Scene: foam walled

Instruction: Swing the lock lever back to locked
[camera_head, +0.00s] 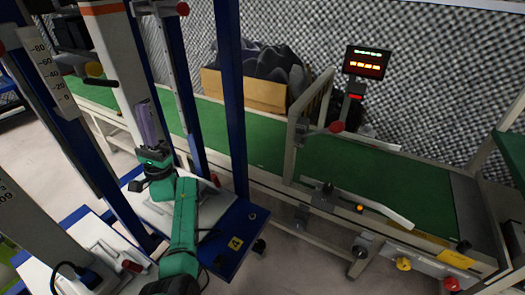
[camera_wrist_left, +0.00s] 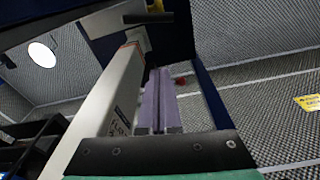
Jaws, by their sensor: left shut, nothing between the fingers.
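The likely lock lever is a black bar (camera_head: 102,82) with a yellow hub (camera_head: 93,69), on the white column at upper left in the head view. The bar lies roughly level and sticks out to the right. In the wrist view the black bar (camera_wrist_left: 147,18) shows at the top, beyond the fingertips. My left gripper (camera_head: 145,106) points upward in front of the column, lower and to the right of the lever, apart from it. Its lavender fingers (camera_wrist_left: 157,72) are together and empty. My right gripper is not in view.
A blue post (camera_head: 229,100) stands right of my left gripper. A scale post (camera_head: 58,88) stands at left. A green conveyor (camera_head: 350,175) runs behind, with a cardboard box (camera_head: 245,91) and a display (camera_head: 367,62). A blue base plate (camera_head: 230,240) lies below.

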